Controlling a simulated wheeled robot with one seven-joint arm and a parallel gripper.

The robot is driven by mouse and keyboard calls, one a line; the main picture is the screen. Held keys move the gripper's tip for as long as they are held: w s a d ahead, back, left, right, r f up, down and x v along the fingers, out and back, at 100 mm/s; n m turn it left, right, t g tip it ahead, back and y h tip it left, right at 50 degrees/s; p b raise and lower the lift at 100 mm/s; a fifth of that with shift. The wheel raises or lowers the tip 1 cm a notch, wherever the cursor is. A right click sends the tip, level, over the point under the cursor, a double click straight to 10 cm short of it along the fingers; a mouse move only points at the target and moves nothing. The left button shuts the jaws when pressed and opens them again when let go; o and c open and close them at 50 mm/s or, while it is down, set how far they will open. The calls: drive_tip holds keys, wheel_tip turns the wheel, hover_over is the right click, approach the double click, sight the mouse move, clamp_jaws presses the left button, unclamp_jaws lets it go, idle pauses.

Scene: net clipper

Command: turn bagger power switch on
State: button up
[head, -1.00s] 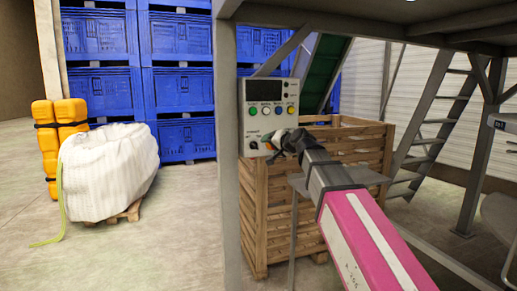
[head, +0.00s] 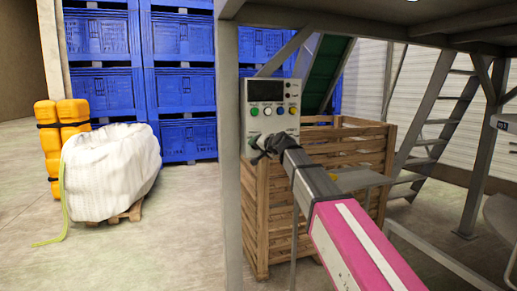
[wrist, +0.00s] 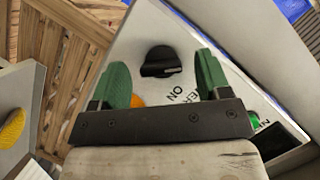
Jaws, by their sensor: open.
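The bagger's control panel (head: 271,92) is a pale box with a dark display and coloured buttons in the head view. In the wrist view, the power switch (wrist: 160,62) is a black rotary knob on a white face, with the letters ON printed near it. My gripper (wrist: 162,78) is open, with one green finger on each side of the knob. I cannot tell whether the fingers touch it. In the head view my gripper (head: 262,148) is at the lower part of the panel, where my wrist largely covers the switch.
An orange button (wrist: 137,101) and a green one (wrist: 253,122) are close to my fingers. A wooden crate (head: 275,215) stands below the panel, and a grey post (head: 229,180) is just left. A white bulk bag (head: 108,170) stands farther left, with open floor between.

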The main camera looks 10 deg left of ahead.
drive_tip(key=c, duration=0.9)
drive_tip(key=shift+m, duration=0.3)
drive_tip(key=shift+f+m+t+y, duration=0.1)
drive_tip(key=shift+m+t+y, duration=0.6)
drive_tip(key=shift+m, duration=2.05)
drive_tip(key=shift+f+m+t+y, duration=0.15)
drive_tip(key=shift+m+t+y, duration=0.6)
drive_tip(key=shift+m, duration=1.95)
drive_tip(key=shift+f+m+t+y, duration=0.1)
drive_tip(key=shift+m+t+y, duration=0.6)
drive_tip(key=shift+m, duration=2.05)
drive_tip(key=shift+y, duration=0.25)
